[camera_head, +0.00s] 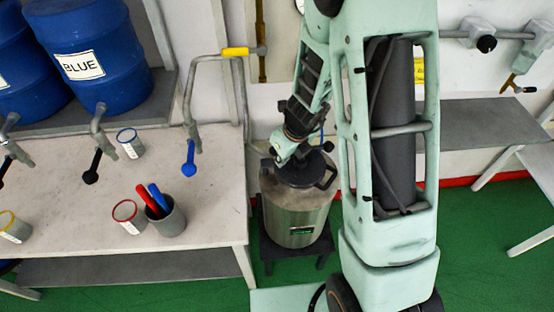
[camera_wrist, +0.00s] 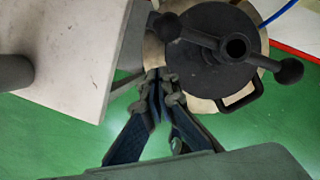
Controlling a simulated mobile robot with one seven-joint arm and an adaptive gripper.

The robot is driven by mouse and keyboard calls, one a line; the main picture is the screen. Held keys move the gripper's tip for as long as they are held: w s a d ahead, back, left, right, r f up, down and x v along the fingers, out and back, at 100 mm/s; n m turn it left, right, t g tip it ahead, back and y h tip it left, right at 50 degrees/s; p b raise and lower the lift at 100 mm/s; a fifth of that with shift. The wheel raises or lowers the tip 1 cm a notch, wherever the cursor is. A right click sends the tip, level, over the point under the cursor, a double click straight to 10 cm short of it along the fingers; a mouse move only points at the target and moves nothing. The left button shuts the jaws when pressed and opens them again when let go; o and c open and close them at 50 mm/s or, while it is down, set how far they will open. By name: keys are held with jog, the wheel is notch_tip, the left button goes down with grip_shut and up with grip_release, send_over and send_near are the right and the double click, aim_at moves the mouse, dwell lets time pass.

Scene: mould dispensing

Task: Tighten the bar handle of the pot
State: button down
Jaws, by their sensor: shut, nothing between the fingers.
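The steel pot (camera_head: 298,212) stands on a low dark stool behind my arm in the head view. Its dark lid (camera_head: 303,172) is partly covered by my wrist. In the wrist view the lid (camera_wrist: 218,75) fills the upper right. The dark bar handle (camera_wrist: 205,37) lies across it, with a round knob at each end and a hollow hub in the middle. It runs from upper left to lower right. My gripper (camera_wrist: 160,76) is shut and empty, its tips by the pot's lower-left rim, apart from the bar in the picture. Whether the tips touch the pot is unclear.
A white table (camera_head: 90,190) stands left of the pot, with a cup of red and blue pens (camera_head: 167,218) and several small beakers. Its edge (camera_wrist: 112,75) is close to my gripper in the wrist view. Blue drums (camera_head: 90,55) stand behind. Green floor is open at right.

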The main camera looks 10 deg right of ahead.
jog(key=s+p+v, duration=0.1)
jog(key=p+v, duration=0.3)
jog(key=v, duration=0.6)
jog(key=shift+a, duration=0.25)
